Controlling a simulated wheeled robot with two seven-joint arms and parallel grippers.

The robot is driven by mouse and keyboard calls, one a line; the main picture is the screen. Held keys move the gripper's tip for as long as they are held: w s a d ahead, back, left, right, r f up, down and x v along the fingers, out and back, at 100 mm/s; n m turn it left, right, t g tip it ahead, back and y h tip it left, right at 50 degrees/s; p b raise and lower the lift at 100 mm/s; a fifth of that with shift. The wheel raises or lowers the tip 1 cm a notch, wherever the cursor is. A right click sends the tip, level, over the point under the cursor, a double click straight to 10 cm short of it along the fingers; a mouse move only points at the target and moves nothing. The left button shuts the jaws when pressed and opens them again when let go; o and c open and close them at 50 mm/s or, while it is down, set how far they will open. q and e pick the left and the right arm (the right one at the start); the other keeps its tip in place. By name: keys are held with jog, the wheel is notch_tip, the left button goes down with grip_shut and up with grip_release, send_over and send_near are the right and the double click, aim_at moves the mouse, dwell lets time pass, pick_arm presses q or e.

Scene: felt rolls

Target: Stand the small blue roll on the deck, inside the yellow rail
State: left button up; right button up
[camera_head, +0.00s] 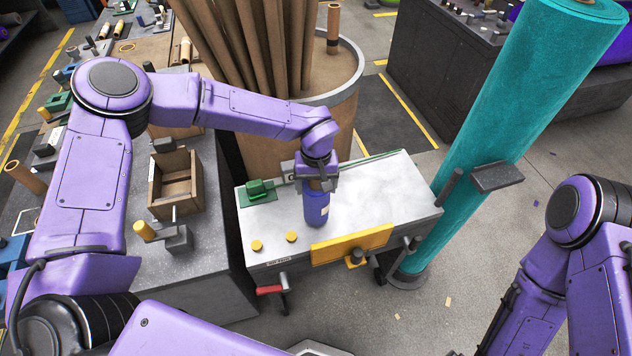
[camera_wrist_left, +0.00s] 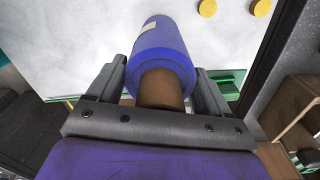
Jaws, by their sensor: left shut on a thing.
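The small blue roll (camera_head: 317,207) is upright in the head view, over the deck (camera_head: 385,190), a pale grey cart top. My left gripper (camera_head: 316,181) is above it, shut on the brown core at its top end. The left wrist view shows the blue roll (camera_wrist_left: 162,50) and its core (camera_wrist_left: 160,88) between the fingers (camera_wrist_left: 160,95). I cannot tell whether its lower end touches the deck. The yellow rail (camera_head: 352,243) runs along the deck's near edge, and the roll is on the inner side of it. My right arm shows at the lower right, its gripper out of view.
A green block (camera_head: 256,188) and two yellow discs (camera_head: 291,237) are on the deck's left part. A tall teal roll (camera_head: 510,120) stands to the right, a round bin (camera_head: 345,110) of brown tubes behind. The deck's right part is clear.

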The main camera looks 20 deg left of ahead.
pick_arm(q)
jog(key=shift+w+f, duration=0.3)
jog(key=shift+f, duration=0.2)
pick_arm(e)
jog(key=shift+w+f, duration=0.2)
jog(key=shift+w, duration=0.05)
pick_arm(q)
jog(key=shift+w+f, duration=0.1)
jog(key=o, duration=1.2)
jog(key=shift+r+b, duration=0.2)
jog(key=shift+b, duration=0.1)
notch_tip(320, 180, up, 10)
jog(key=shift+r+b, duration=0.1)
jog(key=shift+b, duration=1.05)
pick_arm(e)
notch_tip(320, 180, down, 3)
jog(key=shift+r, duration=0.2)
